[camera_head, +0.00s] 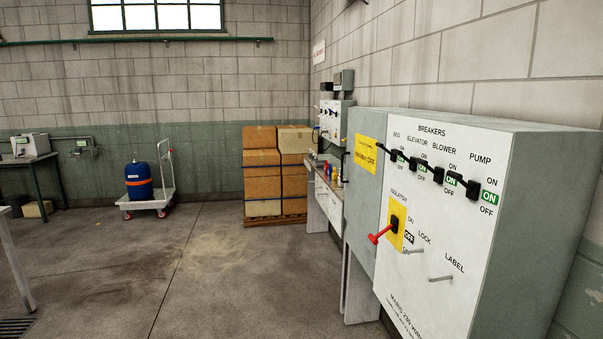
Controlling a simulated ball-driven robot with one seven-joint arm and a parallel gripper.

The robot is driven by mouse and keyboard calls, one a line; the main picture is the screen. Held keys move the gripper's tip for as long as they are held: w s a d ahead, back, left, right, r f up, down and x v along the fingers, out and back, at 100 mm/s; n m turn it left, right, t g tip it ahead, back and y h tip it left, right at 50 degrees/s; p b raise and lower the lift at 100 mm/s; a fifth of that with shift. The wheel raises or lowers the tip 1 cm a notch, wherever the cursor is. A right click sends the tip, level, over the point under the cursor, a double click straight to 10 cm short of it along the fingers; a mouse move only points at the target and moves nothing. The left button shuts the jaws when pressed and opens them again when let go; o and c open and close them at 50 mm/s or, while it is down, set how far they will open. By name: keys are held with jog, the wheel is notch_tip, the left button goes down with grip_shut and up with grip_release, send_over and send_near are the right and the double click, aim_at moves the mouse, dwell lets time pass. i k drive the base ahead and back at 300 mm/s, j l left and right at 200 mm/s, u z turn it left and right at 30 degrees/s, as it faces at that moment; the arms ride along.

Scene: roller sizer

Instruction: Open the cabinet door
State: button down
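A large grey cabinet (546,230) stands at the right against the block wall. Its white front panel (400,285) appears closed. Along its top is a row of black breaker levers (437,174) with green ON tags showing. Below, an isolator with a red handle (380,235) sits on a yellow plate (397,217); the handle points left and slightly down. A grey peg (413,251) is by the word LOCK and another peg (441,279) is below the word LABEL. A yellow sign (366,157) is on the cabinet's left part. My gripper is not in view.
Stacked cardboard boxes (262,170) stand on a pallet at the back. A trolley (147,202) carries a blue drum (138,181). A bench (321,192) is beyond the cabinet; a table (40,164) is at far left. The floor in the middle is clear.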

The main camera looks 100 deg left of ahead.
aim_at(364, 161)
jog(key=u, duration=2.45)
jog(key=i+j, duration=0.4)
jog(key=i, duration=0.2)
jog(key=i+j, duration=0.4)
jog(key=i, duration=0.2)
